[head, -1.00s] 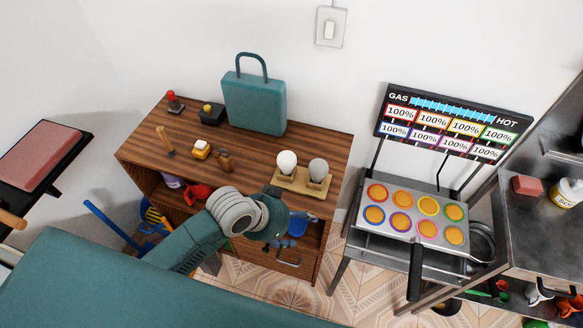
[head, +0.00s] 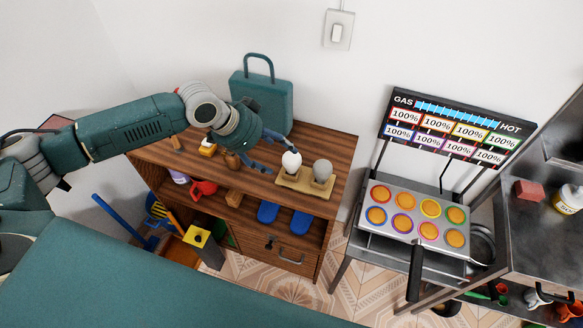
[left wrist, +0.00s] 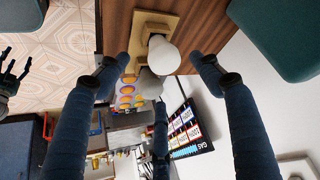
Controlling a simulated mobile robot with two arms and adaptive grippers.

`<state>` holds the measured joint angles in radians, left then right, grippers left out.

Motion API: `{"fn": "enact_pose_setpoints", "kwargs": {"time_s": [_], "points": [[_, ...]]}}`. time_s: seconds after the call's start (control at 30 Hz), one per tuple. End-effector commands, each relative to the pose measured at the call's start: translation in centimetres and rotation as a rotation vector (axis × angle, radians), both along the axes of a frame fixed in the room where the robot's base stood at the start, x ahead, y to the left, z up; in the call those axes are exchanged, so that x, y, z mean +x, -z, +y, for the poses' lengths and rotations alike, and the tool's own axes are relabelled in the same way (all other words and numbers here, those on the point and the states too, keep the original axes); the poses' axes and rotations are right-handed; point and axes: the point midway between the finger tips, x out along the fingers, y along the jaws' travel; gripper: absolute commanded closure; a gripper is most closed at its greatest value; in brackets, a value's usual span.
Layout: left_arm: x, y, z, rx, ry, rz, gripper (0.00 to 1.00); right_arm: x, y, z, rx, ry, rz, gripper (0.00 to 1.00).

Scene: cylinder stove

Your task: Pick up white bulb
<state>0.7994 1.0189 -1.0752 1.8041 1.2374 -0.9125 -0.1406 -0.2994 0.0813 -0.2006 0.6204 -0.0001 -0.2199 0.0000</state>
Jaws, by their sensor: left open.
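The white bulb (head: 291,161) stands upright in a tan base on the right part of the wooden cabinet top. It also shows in the left wrist view (left wrist: 163,56). A grey bulb (head: 322,171) stands beside it on the same base (head: 302,182). My left gripper (head: 272,153) is open and empty, just left of the white bulb, its fingers pointing towards it. In the left wrist view its spread fingers frame both bulbs, with no clear contact. A dark hand at the left edge there looks like my right gripper (left wrist: 14,78); its opening is unclear.
A teal case (head: 262,95) stands behind my left gripper. The wooden cabinet (head: 330,145) holds several items on its shelf. A stove with a pan (head: 415,215) and a gauge sign (head: 450,127) stand to the right. The cabinet top right of the bulbs is clear.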

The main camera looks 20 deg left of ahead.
Motion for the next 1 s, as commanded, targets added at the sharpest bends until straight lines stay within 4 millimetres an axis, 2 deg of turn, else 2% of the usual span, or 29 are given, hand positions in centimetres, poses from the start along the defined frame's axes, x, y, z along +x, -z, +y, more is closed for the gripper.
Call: {"fn": "enact_pose_setpoints", "kwargs": {"time_s": [0.2,0.47,0.7,1.0], "points": [[1.2,2.6,-1.4,-0.001,0.002,0.001,0.35,0.0,-0.7,0.0,0.000,0.000,0.000,0.35],[2.3,4.1,-2.2,0.000,0.002,0.002,0.35,0.0,-1.7,0.0,0.000,0.000,0.001,0.35],[3.8,6.8,-3.3,0.000,0.003,0.001,0.35,-0.1,-2.6,0.0,0.000,0.000,0.001,0.35],[4.0,7.5,-3.5,0.001,0.003,-0.001,0.35,-0.1,-2.6,0.0,0.000,0.001,0.001,0.35]]}}
